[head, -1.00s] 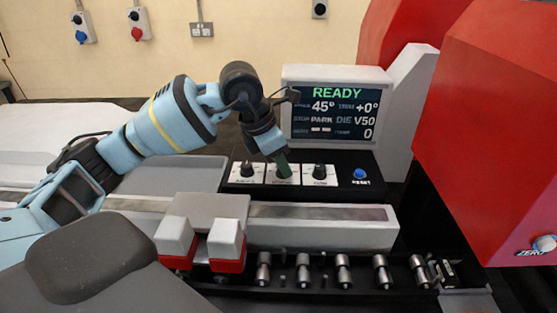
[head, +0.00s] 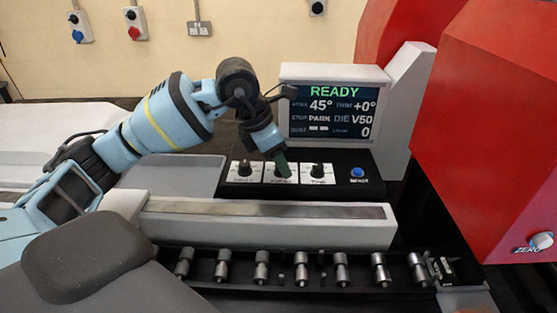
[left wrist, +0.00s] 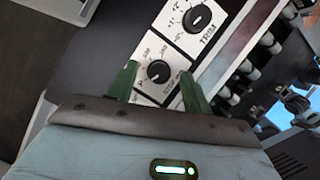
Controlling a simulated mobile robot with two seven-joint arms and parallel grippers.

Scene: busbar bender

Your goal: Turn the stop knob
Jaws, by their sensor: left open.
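The stop knob (left wrist: 158,70) is a small black dial with a white pointer on a white plate, the middle of three knobs. In the left wrist view it lies between the two green fingers of my left gripper (left wrist: 156,77), which is open around it. Whether the fingers touch it I cannot tell. In the head view my left gripper (head: 281,164) points down at the middle plate (head: 269,178) and mostly hides the knob. The display (head: 333,112) reads READY, 45°, trim +0°, stop PARK, die V50, 0. My right gripper is not in view.
The trim knob (head: 317,170) and another knob (head: 245,168) flank the middle one closely. A blue button (head: 357,172) sits to the right. A long pale rail (head: 300,230) and a row of metal cylinders (head: 340,268) lie in front. A red housing (head: 490,150) fills the right.

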